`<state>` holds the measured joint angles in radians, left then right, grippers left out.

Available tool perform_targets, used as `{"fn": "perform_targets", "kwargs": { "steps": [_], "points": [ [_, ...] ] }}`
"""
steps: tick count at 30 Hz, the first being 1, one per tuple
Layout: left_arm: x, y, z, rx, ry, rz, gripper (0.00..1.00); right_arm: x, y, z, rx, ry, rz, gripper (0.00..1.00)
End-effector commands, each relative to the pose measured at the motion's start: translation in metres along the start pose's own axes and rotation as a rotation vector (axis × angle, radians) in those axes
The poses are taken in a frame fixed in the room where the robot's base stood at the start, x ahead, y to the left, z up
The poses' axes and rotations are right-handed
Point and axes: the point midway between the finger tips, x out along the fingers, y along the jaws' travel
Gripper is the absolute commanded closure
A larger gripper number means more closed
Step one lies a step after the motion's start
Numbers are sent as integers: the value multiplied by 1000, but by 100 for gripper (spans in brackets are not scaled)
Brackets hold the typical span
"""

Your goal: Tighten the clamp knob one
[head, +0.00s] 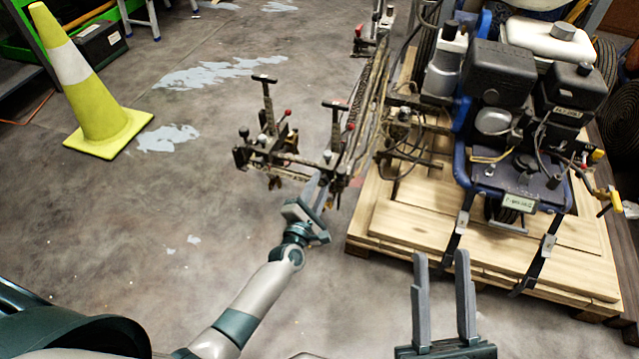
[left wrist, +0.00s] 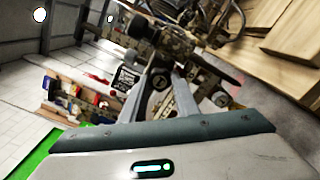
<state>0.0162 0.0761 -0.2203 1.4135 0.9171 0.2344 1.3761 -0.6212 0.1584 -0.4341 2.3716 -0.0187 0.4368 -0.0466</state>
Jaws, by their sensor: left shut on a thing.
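The clamp bar (head: 300,158) of the line striper sticks out left of the machine and carries black T-handles (head: 334,104) and small red-tipped levers (head: 288,112). My left gripper (head: 323,186) is at the lower right end of this bar, its fingers pointing up at it. It is shut on a small part there, apparently the clamp knob, which the fingers mostly hide. In the left wrist view the fingers (left wrist: 162,88) close together against the dark metal clamp parts (left wrist: 185,55). My right gripper (head: 441,290) is open and empty, low in front of the pallet.
The blue-framed striper engine (head: 500,75) is strapped on a wooden pallet (head: 400,215) at the right. Hoses hang beside the bar. A yellow cone (head: 88,100) stands at the far left. The concrete floor (head: 150,220) between cone and bar is clear.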

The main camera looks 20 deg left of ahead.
Motion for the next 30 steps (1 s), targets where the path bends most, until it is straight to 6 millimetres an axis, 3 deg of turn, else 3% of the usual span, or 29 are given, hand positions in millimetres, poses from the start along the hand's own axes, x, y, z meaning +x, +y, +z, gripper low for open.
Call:
{"fn": "perform_targets", "kwargs": {
  "steps": [4,17,30],
  "points": [
    [-1,0,0,138,1,-4,95,-9,-7,14,18,-93,4,62],
    [-1,1,1,547,0,-5,95,-15,14,75,18,-431,37,62],
    [-1,1,2,964,-1,-5,95,-51,32,128,38,-788,73,62]
  ]
}}
